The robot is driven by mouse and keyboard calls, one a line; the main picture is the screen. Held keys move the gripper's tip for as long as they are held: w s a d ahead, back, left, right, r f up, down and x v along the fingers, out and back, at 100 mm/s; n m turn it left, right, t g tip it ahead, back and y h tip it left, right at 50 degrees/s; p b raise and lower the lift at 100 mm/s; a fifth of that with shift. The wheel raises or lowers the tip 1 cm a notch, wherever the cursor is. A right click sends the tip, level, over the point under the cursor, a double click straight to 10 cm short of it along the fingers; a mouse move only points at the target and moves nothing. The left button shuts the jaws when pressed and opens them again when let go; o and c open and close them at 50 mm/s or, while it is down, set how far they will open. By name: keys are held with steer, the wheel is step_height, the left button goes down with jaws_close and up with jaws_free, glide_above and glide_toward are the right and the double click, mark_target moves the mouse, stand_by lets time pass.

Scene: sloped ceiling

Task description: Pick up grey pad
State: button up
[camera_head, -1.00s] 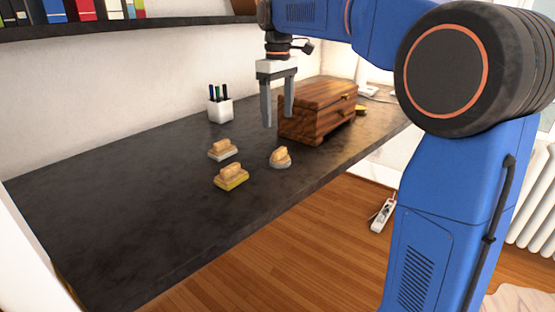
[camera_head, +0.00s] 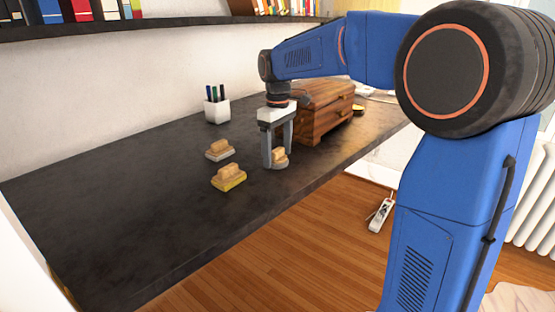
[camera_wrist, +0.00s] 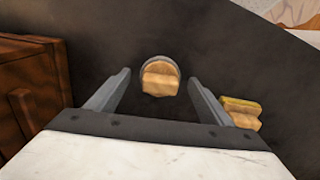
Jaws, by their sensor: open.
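A round grey pad (camera_head: 281,157) with a tan block-shaped handle lies on the dark countertop (camera_head: 110,190). It also shows in the wrist view (camera_wrist: 160,77), between and just beyond my fingertips. My gripper (camera_head: 276,161) points down and is open, with one finger on each side of the pad. The near finger hides part of the pad in the head view. I cannot tell whether the fingers touch the pad. A rectangular pad with a pale grey base (camera_head: 220,150) and a tan handle lies further left.
A yellow-based pad (camera_head: 229,177) lies nearer the counter's front edge and shows right of my fingers in the wrist view (camera_wrist: 241,112). A wooden chest (camera_head: 322,115) stands close behind my gripper. A white pen cup (camera_head: 217,112) stands by the wall. The counter's left is clear.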

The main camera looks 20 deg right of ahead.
mark_target(278, 149)
steer(key=shift+f, duration=0.45)
steer(key=c, duration=1.2)
steer(key=shift+o, duration=0.2)
steer(key=shift+r, duration=0.1)
step_height(278, 149, up, 10)
steer(key=shift+f, duration=0.1)
steer(key=shift+o, duration=0.7)
